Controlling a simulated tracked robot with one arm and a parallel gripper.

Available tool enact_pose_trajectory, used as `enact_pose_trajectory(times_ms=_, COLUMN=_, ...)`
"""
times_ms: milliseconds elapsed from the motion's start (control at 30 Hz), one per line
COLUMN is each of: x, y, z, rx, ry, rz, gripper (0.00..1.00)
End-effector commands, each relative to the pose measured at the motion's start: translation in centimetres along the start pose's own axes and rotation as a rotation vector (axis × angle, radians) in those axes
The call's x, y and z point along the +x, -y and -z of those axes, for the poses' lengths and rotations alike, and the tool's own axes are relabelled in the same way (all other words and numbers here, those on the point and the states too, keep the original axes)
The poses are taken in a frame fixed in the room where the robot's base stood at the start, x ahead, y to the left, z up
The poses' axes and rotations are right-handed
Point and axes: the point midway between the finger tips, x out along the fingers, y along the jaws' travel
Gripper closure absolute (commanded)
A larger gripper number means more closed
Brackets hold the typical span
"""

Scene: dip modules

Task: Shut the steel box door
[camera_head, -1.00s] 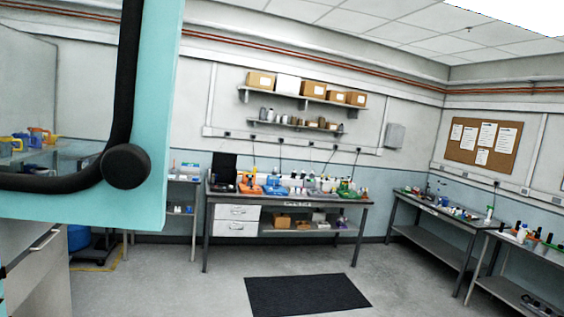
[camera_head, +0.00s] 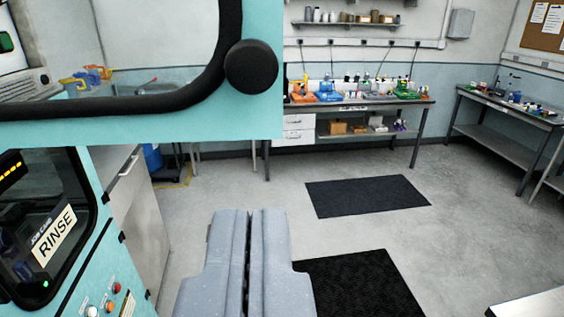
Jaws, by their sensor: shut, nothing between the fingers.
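My gripper (camera_head: 248,250) is at the bottom centre, its two grey fingers side by side, shut and empty. It touches nothing that I can see. A teal panel (camera_head: 200,126) with a black-edged window and a round black knob (camera_head: 251,67) fills the upper left, nearer the left side than the gripper. I cannot tell whether it is the steel box door. A pale metal corner (camera_head: 532,304) shows at the bottom right; most of it is out of frame, so I cannot tell what it belongs to.
A teal machine (camera_head: 85,268) with a dark window, a RINSE label (camera_head: 52,236) and small buttons stands at lower left. Dark mats (camera_head: 367,195) lie on open grey floor. A cluttered bench (camera_head: 360,104) stands at the back, another (camera_head: 510,112) at right.

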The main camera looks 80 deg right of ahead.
Motion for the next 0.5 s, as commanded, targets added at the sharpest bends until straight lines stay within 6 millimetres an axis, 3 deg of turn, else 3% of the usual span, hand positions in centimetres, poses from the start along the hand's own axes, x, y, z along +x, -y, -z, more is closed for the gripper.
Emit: enact_pose_trajectory(times_ms=500, x=9.2, y=-0.2, z=0.1, rx=0.0, ry=0.004, rz=-0.003, gripper=1.0)
